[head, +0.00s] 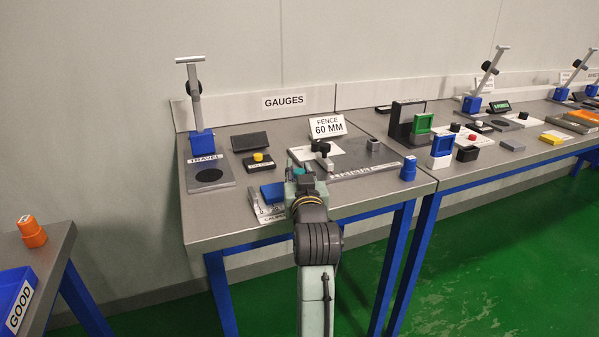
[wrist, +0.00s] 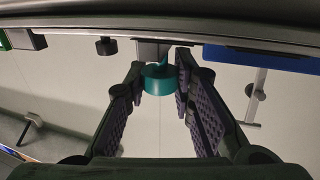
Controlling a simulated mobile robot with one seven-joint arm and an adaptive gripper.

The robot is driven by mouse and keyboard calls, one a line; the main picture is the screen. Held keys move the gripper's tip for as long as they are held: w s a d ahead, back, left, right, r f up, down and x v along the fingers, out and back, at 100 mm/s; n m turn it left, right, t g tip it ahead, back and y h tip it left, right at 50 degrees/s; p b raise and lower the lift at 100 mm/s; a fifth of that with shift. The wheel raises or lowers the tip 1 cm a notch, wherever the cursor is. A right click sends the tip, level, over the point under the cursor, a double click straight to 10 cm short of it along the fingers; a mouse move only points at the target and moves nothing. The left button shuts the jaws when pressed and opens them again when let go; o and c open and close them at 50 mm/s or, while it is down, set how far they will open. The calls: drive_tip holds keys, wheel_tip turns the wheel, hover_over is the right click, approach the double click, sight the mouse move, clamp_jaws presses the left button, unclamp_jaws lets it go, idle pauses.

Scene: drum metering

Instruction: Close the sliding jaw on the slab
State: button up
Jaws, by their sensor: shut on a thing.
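The blue slab (head: 272,192) lies at the caliper (head: 268,211) near the front left of the gauges bench, left of my gripper (head: 303,178). In the wrist view the slab (wrist: 262,58) shows at upper right. A teal knob (wrist: 160,80) sits under a grey block (wrist: 150,50), which looks like the sliding jaw. My gripper (wrist: 162,85) is shut on the teal knob, with one finger on each side. The right finger hides part of the space between the block and the slab, so I cannot tell whether they touch. My arm hides part of the caliper in the head view.
A fence plate (head: 365,160) with a black knob lies behind and right of my gripper. A blue block (head: 408,168) stands at the bench's right front. The travel stand (head: 200,143) is at the back left. A yellow-knobbed gauge (head: 258,161) is behind the slab.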

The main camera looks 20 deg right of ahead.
drive_tip(key=shift+a, duration=1.1)
drive_tip(key=o, duration=0.9)
drive_tip(key=shift+s, duration=0.1)
drive_tip(key=v, duration=0.7)
drive_tip(key=shift+s, duration=0.2)
